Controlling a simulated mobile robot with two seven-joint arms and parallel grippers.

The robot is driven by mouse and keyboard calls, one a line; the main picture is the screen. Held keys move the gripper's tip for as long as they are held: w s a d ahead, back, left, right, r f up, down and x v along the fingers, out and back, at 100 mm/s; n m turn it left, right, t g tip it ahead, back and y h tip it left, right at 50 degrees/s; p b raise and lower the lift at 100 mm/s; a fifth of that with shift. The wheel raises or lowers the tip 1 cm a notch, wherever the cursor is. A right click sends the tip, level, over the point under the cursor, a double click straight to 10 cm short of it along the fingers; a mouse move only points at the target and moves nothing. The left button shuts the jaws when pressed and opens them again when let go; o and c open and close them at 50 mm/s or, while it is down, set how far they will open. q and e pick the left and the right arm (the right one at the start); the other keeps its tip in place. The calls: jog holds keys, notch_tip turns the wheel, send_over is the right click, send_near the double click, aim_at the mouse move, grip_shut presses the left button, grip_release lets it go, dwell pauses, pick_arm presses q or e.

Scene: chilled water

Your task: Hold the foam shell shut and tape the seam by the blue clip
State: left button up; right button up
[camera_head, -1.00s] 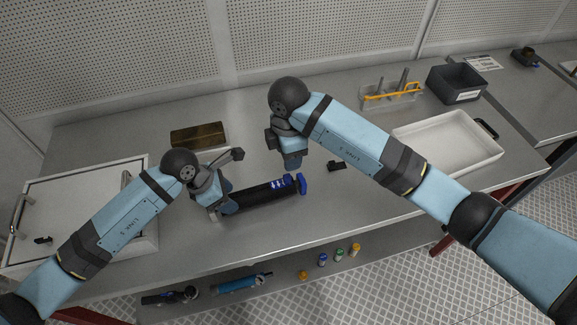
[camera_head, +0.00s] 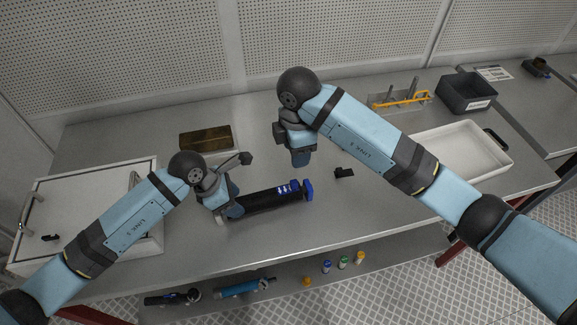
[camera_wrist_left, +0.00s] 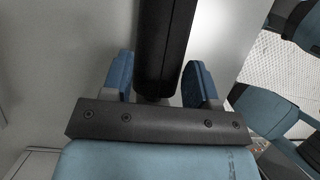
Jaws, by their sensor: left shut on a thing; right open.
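The foam shell (camera_head: 268,201) is a long black tube lying on the bench in the head view, with a blue and white label near its right end. The blue clip (camera_head: 308,190) sits at that right end. My left gripper (camera_head: 228,208) is shut on the shell's left part. In the left wrist view the black shell (camera_wrist_left: 166,40) runs between the two blue fingers of that gripper (camera_wrist_left: 160,82). My right gripper (camera_head: 301,160) is open and empty, pointing down above the bench, behind the clip. No tape can be identified for certain.
A small black object (camera_head: 344,173) lies right of the clip. A brown block (camera_head: 207,140) is behind my left arm. A white tray (camera_head: 465,172), a grey bin (camera_head: 466,88) and a rack with a yellow-orange tool (camera_head: 402,99) stand at right. Several small bottles sit on the lower shelf.

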pick_arm(q)
jog(key=o, duration=0.9)
jog(key=shift+f, duration=0.15)
